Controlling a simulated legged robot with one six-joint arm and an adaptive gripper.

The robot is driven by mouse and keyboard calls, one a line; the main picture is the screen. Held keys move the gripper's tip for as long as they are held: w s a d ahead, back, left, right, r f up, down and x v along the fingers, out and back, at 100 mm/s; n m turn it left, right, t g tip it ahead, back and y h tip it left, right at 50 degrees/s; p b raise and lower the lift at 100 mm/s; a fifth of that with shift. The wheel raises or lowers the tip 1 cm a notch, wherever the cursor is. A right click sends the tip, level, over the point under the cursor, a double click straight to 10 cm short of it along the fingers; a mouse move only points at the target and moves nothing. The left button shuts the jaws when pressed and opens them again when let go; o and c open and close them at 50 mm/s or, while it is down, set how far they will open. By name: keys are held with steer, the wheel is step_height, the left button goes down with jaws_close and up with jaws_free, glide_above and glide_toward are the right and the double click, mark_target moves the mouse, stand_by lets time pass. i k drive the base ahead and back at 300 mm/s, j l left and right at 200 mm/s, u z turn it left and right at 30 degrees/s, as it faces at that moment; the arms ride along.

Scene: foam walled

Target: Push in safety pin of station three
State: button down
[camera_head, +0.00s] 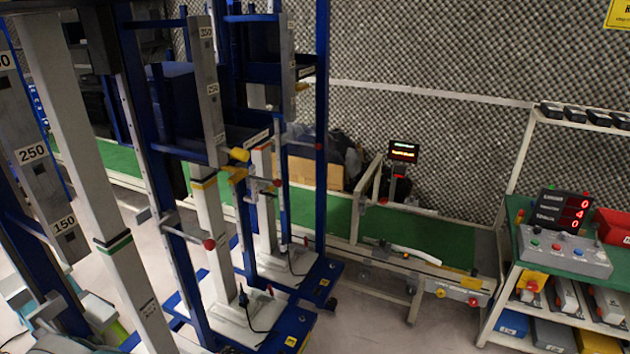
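Several tall blue-framed stations with grey and white columns stand on the left. The nearest grey column (45,165) carries labels 250 and 150. A middle station (208,95) has a yellow knob (240,154) beside its column and a red-tipped rod (209,244) lower down. Another red-tipped rod (277,182) shows on the station behind, and a further red knob (318,146) sits on a blue post. I cannot tell which station is number three or which part is its safety pin. My gripper is not in view.
Blue and white bases (230,318) with cables stand on the floor. A green conveyor (430,235) runs along the foam wall (440,60). A shelf bench with a control box (562,250) and red-digit display (561,210) stands right.

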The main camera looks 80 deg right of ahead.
mark_target(278, 183)
steer(key=l+z, duration=0.25)
steer(key=z, duration=0.25)
steer(key=j+z, duration=0.1)
steer(key=z, duration=0.3)
steer(key=j+z, duration=0.1)
steer(key=z, duration=0.35)
steer(key=j+z, duration=0.1)
steer(key=z, duration=0.3)
steer(key=k+z, duration=0.1)
steer(key=z, duration=0.35)
steer(key=j+z, duration=0.1)
steer(key=z, duration=0.3)
steer(key=i+l+z, duration=0.15)
steer(key=i+l, duration=0.2)
steer(key=i, duration=0.15)
steer(key=i+l+z, duration=0.1)
steer(key=i+l, duration=0.15)
steer(key=i, duration=0.25)
